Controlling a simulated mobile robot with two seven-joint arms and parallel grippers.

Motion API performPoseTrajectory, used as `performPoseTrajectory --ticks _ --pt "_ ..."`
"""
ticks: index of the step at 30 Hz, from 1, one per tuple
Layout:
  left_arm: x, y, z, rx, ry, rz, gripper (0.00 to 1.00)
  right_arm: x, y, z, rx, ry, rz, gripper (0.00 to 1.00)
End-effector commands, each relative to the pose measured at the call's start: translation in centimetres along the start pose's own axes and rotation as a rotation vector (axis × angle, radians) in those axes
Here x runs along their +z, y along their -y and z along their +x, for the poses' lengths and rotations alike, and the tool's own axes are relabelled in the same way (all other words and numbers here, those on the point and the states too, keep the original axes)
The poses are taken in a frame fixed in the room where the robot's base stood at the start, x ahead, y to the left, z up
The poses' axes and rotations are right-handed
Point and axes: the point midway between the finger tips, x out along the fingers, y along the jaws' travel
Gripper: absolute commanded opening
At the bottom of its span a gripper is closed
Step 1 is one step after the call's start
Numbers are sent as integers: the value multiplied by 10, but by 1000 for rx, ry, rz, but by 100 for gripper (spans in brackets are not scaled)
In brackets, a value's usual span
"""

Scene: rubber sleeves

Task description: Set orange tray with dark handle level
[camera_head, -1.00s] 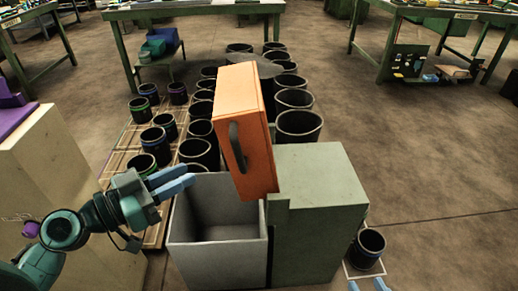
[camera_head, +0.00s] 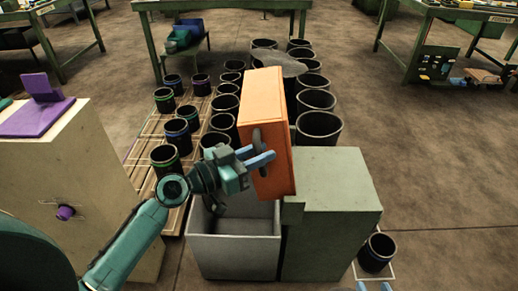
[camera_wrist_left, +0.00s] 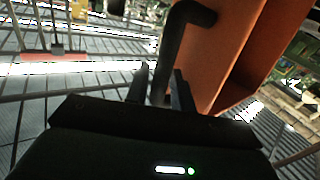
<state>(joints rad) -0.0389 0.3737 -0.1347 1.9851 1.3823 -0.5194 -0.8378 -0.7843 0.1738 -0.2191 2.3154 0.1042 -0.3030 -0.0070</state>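The orange tray (camera_head: 266,97) stands steeply tipped up, above the grey bin and beside the green block. Its dark handle (camera_head: 257,138) is on the face toward me. My left gripper (camera_head: 255,155) is at the handle, fingers apart. In the left wrist view the dark handle (camera_wrist_left: 172,50) runs down between the two fingertips of my left gripper (camera_wrist_left: 161,82), with a gap still showing on at least one side. The orange tray (camera_wrist_left: 232,50) fills the upper right there. Only the blue fingertips of my right gripper (camera_head: 374,287) show at the bottom edge, apart and empty.
An open grey bin (camera_head: 235,249) is below the tray, with a green block (camera_head: 333,215) to its right. Several black sleeves stand behind and to the left. One black sleeve (camera_head: 377,252) stands right of the block. A beige cabinet (camera_head: 65,180) is at left.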

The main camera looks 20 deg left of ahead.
Motion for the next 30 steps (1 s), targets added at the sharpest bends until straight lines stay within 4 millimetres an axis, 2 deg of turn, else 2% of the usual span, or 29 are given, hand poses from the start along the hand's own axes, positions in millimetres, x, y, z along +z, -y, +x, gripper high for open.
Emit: performPoseTrajectory --ticks 8,17,30 --pt "0 0 2 1 0 0 24 0 0 2 -1 1 0 36" --pt "0 0 1 1 0 0 0 1 0 2 -2 3 0 36" --pt "-1 0 2 1 3 3 0 0 1 1 -2 7 1 36"
